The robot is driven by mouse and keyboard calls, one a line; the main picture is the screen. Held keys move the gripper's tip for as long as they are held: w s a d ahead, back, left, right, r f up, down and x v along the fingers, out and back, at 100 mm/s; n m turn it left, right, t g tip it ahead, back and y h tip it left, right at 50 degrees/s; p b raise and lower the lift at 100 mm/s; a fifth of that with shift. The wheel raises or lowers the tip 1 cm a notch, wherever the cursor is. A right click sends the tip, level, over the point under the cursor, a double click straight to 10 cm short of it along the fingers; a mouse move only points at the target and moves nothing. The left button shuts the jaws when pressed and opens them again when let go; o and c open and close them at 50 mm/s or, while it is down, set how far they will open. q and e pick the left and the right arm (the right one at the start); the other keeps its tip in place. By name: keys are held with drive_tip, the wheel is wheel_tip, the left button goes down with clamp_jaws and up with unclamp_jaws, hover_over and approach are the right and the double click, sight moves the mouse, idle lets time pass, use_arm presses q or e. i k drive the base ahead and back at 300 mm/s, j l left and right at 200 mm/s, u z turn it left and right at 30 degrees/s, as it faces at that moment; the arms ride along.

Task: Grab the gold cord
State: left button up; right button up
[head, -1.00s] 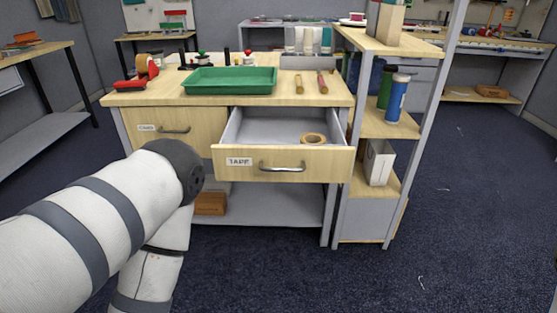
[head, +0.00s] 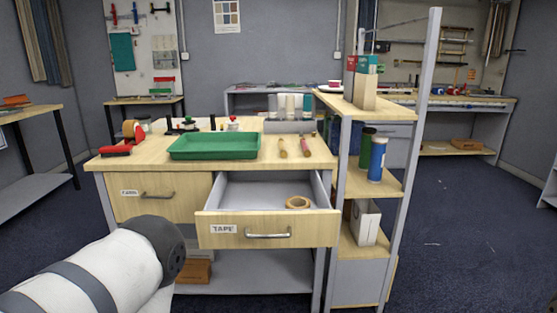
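I cannot pick out a gold cord for certain in the head view. Brownish-gold strands (head: 495,30) hang on the back wall at the far right, too small to tell whether they are cord. A drawer labelled TAPE (head: 268,229) stands open at the front of the wooden workbench (head: 125,163), with a tan tape roll (head: 298,202) inside. A white and grey link of my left arm shows at the lower left. Neither of my grippers is in view.
A green tray (head: 215,146) and small tools lie on the workbench. A narrow shelf unit (head: 375,187) with cylinders stands right of it. A long back bench (head: 485,104) runs at the far right. The dark blue floor (head: 460,220) before it is mostly clear.

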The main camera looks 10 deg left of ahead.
sight(283, 153)
drive_tip(key=i+l+u, duration=0.3)
drive_tip(key=i+l, duration=0.5)
drive_tip(key=l, duration=0.15)
